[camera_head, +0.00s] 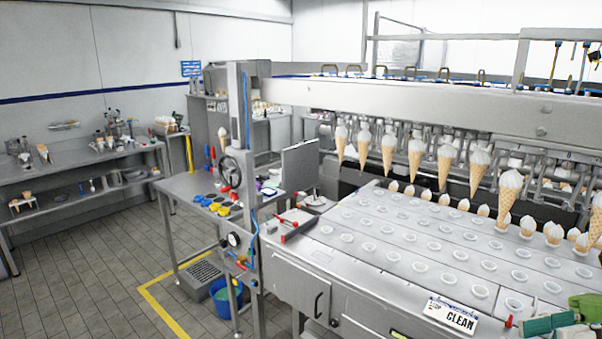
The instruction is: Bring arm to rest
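Neither of my arms nor grippers shows in the head view. The ice cream machine (420,100) fills the right half, with a row of upright-topped cones (415,150) hanging tip down from its cone grippers (430,130). More cones sit in the round holes of the metal conveyor plate (385,255) below, mostly along its back and right side. Many holes nearer the front look empty. Whether any part of me is beyond the frame edge cannot be seen.
A "CLEAN" sign (451,315) and green items (560,318) lie at the front right. A steel side table (200,188) holds small coloured parts. A blue bucket (226,298) stands below. Shelved benches (85,170) line the left wall. The tiled floor (80,265) at left is clear.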

